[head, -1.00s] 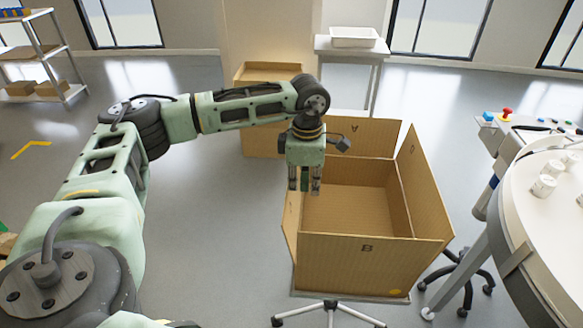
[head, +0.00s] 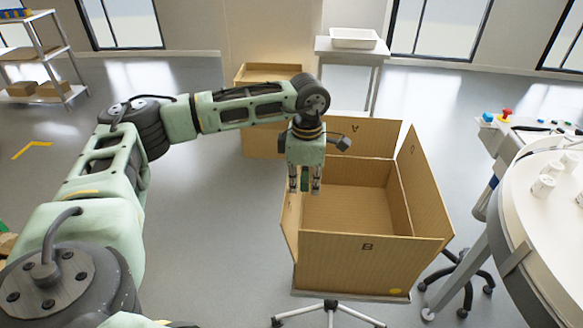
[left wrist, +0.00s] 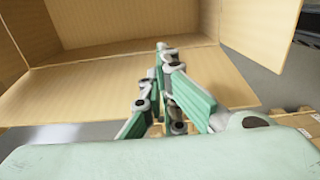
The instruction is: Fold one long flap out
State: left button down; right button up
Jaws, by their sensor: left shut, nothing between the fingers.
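An open cardboard box (head: 350,205) stands with its inside facing up. The flap marked A (head: 370,130) rises at the back. The flap marked D (head: 424,180) leans outward at the right. A panel marked B (head: 335,262) faces the front; I cannot tell if it is a flap or the wall. A left flap (head: 290,225) tilts outward, partly hidden by my gripper. My left gripper (head: 304,188) is shut and empty, pointing down at the box's left edge. In the left wrist view, its green fingers (left wrist: 162,62) are in front of a cardboard panel (left wrist: 80,85); contact is unclear.
Another cardboard box (head: 262,72) stands behind. A white tray (head: 354,37) sits on a small table (head: 350,52) at the back. A round white table (head: 545,225) with small white jars stands close at the right. Open floor (head: 225,240) lies left of the box.

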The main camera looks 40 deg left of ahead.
pick_arm(q)
jog(key=shift+s+a+f+b, duration=0.35)
jog(key=shift+a+f+b, duration=0.2)
jog(key=shift+f, duration=0.25)
jog(key=shift+s+a+f+b, duration=0.35)
jog(key=shift+a+f+b, duration=0.1)
jog(key=shift+f+b, duration=0.25)
jog(key=shift+f, duration=0.1)
jog(key=shift+s+a+f, duration=0.2)
jog(key=shift+s+a, duration=0.4)
jog(key=shift+a, duration=0.35)
jog(key=shift+b, duration=0.3)
jog(key=shift+s+a+f+b, duration=0.2)
jog(key=shift+s+a+f, duration=0.05)
jog(key=shift+a, duration=0.2)
jog(key=shift+s+a+f+b, duration=0.2)
jog(key=shift+s+a+f, duration=0.05)
jog(key=shift+a, duration=0.2)
